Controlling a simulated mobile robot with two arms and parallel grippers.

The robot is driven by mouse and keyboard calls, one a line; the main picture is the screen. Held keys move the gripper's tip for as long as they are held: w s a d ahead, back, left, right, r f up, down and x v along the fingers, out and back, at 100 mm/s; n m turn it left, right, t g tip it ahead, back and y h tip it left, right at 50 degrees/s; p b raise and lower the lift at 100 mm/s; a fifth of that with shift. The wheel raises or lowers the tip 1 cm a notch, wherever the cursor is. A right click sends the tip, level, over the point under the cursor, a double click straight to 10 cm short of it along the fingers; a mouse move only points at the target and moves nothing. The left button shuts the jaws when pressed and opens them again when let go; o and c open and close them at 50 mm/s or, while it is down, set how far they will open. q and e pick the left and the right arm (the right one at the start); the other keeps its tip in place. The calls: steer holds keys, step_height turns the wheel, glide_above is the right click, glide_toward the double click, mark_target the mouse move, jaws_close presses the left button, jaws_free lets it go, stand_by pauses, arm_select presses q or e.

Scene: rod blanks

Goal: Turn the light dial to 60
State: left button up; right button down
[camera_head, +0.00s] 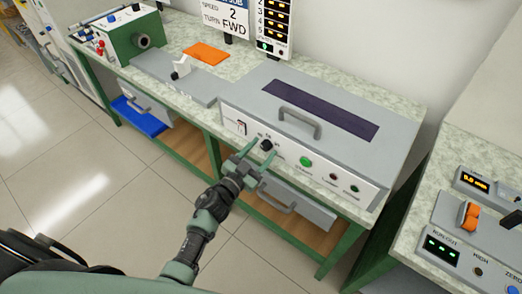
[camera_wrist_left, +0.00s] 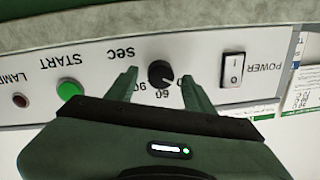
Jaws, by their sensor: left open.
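The light dial (camera_head: 267,145) is a small black round knob on the white front panel of a grey box on the bench. In the left wrist view the dial (camera_wrist_left: 161,73) appears upside down, with "60" and "90" printed near it and "sec" beside it. A pale mark shows on its face, but I cannot read the exact setting. My left gripper (camera_head: 260,157) is open, its fingers on either side of the dial, with gaps visible in the wrist view (camera_wrist_left: 159,84). Whether the fingertips reach the knob's depth is unclear. My right gripper is not in view.
On the same panel are a power switch (camera_wrist_left: 233,70), a green START button (camera_wrist_left: 69,89) and a lamp (camera_wrist_left: 20,100). The box's lid handle (camera_head: 300,120) stands above the panel. A drawer with a handle (camera_head: 277,203) lies below. Another bench (camera_head: 470,155) stands at right.

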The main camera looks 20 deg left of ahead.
arm_select(q)
steer(key=shift+c, duration=0.3)
jaws_close()
steer(key=shift+f+m, duration=0.15)
steer(key=shift+m, duration=0.15)
steer(key=m+b, duration=0.1)
steer(key=m, duration=0.1)
steer(key=m+b, duration=0.2)
steer(key=m, duration=0.1)
steer(key=shift+f+m, duration=0.2)
steer(key=shift+m, duration=0.1)
steer(key=m+b, duration=0.2)
steer(key=m, duration=0.3)
steer(key=shift+d+m+h+b, duration=0.1)
steer(key=shift+m+h+b, duration=0.2)
steer(key=shift+m+b, duration=0.1)
steer(key=shift+s, duration=0.1)
steer(key=shift+o, duration=0.3)
jaws_free()
steer(key=shift+r, duration=0.1)
